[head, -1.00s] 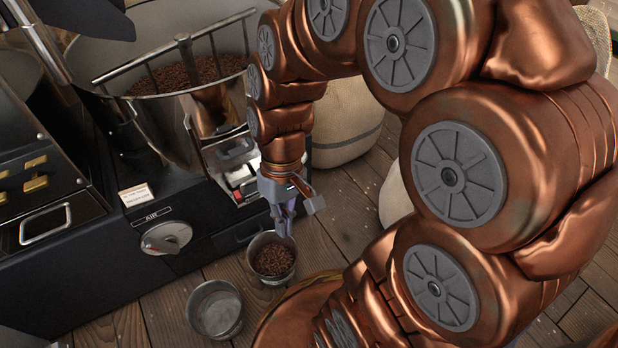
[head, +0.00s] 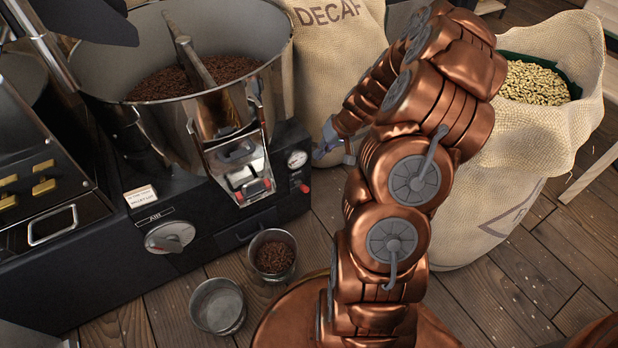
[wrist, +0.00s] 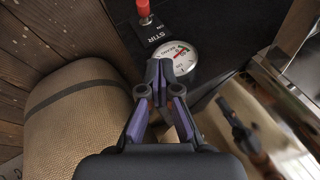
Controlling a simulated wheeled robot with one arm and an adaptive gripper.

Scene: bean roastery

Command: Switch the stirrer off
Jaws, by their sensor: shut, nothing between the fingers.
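The stir switch is a small red-capped lever beside a black label reading STIR. It stands at the top of the wrist view (wrist: 144,10), past my fingertips, and shows as a red knob low on the black housing in the head view (head: 304,188). My gripper (wrist: 160,72) is shut and empty, its tips in front of the dial gauge (wrist: 183,58) and apart from the lever. The stirrer arm (head: 192,62) lies over brown beans in the round steel bin (head: 190,85).
A DECAF sack (head: 335,60) stands behind my arm, close to the gripper. An open sack of pale beans (head: 530,140) is at right. A cup of beans (head: 272,255) and an empty cup (head: 217,306) are on the floor. An AIR dial (head: 170,237) is on the housing.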

